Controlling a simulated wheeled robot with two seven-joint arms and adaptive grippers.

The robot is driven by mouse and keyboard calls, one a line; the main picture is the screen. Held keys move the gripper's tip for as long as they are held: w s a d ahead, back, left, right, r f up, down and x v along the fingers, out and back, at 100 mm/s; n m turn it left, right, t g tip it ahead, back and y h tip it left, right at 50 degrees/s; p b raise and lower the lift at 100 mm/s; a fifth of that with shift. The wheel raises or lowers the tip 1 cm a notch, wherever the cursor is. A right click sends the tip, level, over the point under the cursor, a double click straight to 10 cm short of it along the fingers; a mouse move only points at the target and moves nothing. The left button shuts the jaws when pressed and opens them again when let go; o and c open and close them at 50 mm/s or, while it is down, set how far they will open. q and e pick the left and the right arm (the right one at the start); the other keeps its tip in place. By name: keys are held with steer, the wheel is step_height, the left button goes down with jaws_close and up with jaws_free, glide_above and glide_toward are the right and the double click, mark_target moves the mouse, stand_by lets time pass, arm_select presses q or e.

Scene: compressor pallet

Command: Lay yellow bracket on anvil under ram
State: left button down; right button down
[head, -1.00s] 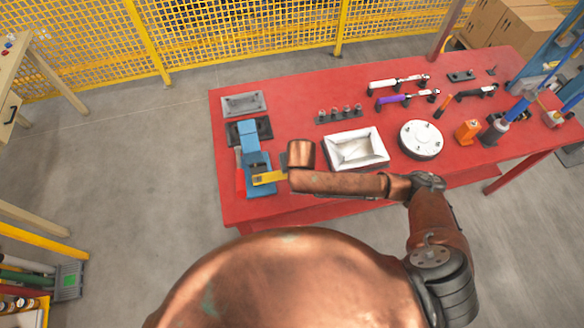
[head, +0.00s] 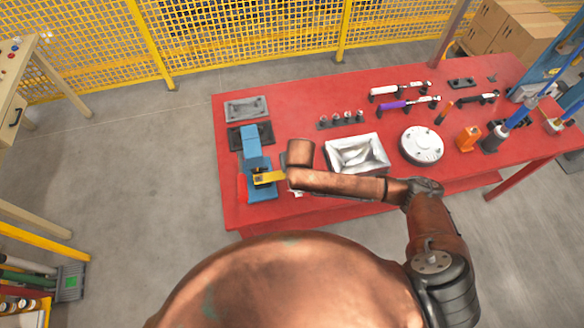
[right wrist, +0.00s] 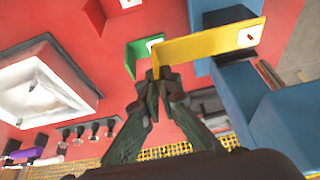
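The yellow bracket (head: 268,177) is at the near end of the blue press (head: 252,150), on the left part of the red table. In the right wrist view the bracket (right wrist: 200,44) is a bent strip with a hole near its far end. My right gripper (right wrist: 157,75) is shut on its near end. The strip reaches across to the blue press parts (right wrist: 238,85); I cannot tell whether it touches the anvil. In the head view my arm hides the right gripper's fingers. My left gripper is in neither view.
A green bracket (right wrist: 143,48) lies near the gripper. A white tray (head: 358,152), a round white flange (head: 421,145) and a row of small pegs (head: 341,119) stand to the right. A grey tray (head: 246,108) lies behind the press.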

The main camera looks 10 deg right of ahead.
steer(key=shift+w+r+p, duration=0.1)
steer(key=shift+w+p, duration=0.2)
steer(key=shift+w, duration=0.55)
steer(key=shift+p, duration=0.7)
